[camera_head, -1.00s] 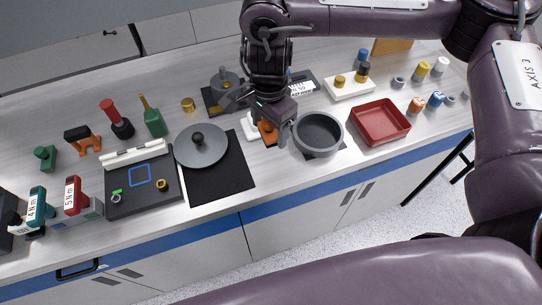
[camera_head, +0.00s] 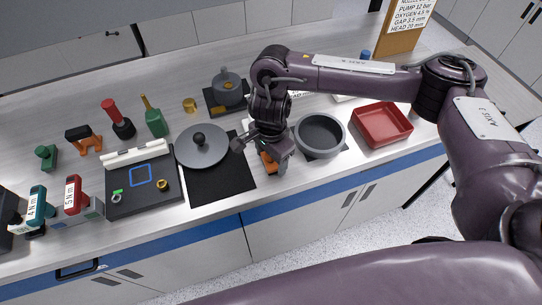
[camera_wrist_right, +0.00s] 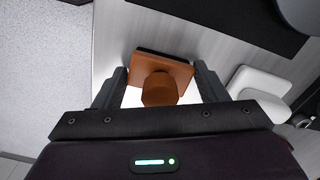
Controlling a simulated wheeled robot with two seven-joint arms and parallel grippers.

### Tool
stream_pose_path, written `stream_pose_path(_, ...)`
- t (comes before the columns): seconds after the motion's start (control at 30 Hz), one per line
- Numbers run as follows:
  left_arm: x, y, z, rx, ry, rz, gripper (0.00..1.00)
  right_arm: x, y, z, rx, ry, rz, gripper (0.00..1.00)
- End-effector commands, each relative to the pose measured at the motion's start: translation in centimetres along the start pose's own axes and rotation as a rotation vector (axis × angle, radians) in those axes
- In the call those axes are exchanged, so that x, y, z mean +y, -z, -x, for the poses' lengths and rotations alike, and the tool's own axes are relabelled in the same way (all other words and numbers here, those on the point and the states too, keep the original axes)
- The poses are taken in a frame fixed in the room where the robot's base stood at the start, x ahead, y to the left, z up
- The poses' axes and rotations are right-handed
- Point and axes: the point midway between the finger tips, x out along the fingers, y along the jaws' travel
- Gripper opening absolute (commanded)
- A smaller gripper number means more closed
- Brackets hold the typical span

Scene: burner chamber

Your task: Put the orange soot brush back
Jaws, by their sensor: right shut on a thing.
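The orange soot brush (camera_wrist_right: 163,66) sits between the two fingers of my right gripper (camera_wrist_right: 160,75) in the right wrist view. It has a flat orange block with a dark edge and a rounded orange knob toward me. In the head view my right gripper (camera_head: 266,156) is over the front of the counter, between the black mat and the grey pan, with orange brush (camera_head: 269,165) showing below it. Whether the brush touches the counter I cannot tell. A white holder-like piece (camera_wrist_right: 258,84) lies to the right of the gripper in the wrist view. My left gripper is not visible.
The black mat (camera_head: 222,188) with a grey lid (camera_head: 201,146) is left of the gripper. A grey pan (camera_head: 320,134) stands close on its right, then a red tray (camera_head: 382,123). The counter's blue front edge (camera_head: 262,208) is near. A grey pot (camera_head: 228,88) stands behind.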

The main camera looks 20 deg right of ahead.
Motion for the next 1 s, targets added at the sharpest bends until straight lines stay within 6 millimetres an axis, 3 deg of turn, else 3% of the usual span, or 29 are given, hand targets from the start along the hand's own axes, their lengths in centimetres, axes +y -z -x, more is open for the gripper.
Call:
stream_pose_path(0.2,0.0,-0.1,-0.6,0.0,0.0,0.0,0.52,0.0,0.0,-0.5,0.0,0.0,0.0,0.48)
stream_pose_path(0.23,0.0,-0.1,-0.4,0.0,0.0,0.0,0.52,0.0,0.0,-0.3,0.0,0.0,0.0,0.7)
stream_pose_path(0.37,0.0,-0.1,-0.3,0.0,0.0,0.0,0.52,0.0,0.0,-0.3,0.0,0.0,0.0,0.87)
stream_pose_path(0.77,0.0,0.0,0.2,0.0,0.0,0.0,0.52,0.0,0.0,0.4,0.0,0.001,0.001,0.88)
stream_pose_path(1.0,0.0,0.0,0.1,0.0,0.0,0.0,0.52,-0.2,0.1,4.1,0.004,0.008,0.003,0.88)
